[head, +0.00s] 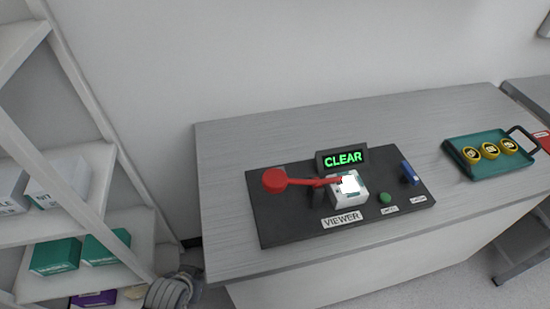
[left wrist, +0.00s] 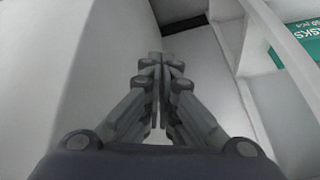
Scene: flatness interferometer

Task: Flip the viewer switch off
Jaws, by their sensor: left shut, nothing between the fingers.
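The viewer switch is a red lever with a round red knob (head: 274,180), reaching out to the left across a black panel (head: 285,227). Its other end meets a small white box (head: 349,190) with a bright white patch. A "VIEWER" label (head: 341,220) lies in front of the box. A display (head: 342,159) behind it glows green with "CLEAR". My left gripper (head: 174,290) is low at the left, beside the table and well apart from the lever. In the left wrist view its fingers (left wrist: 160,62) are shut and empty. My right gripper is out of view.
A green button (head: 385,198) and a blue part (head: 410,173) sit on the panel's right side. A teal tray (head: 462,151) with yellow round pieces stands at the table's right. White shelves (head: 77,205) with boxes stand left of my left gripper. The table's left end is bare.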

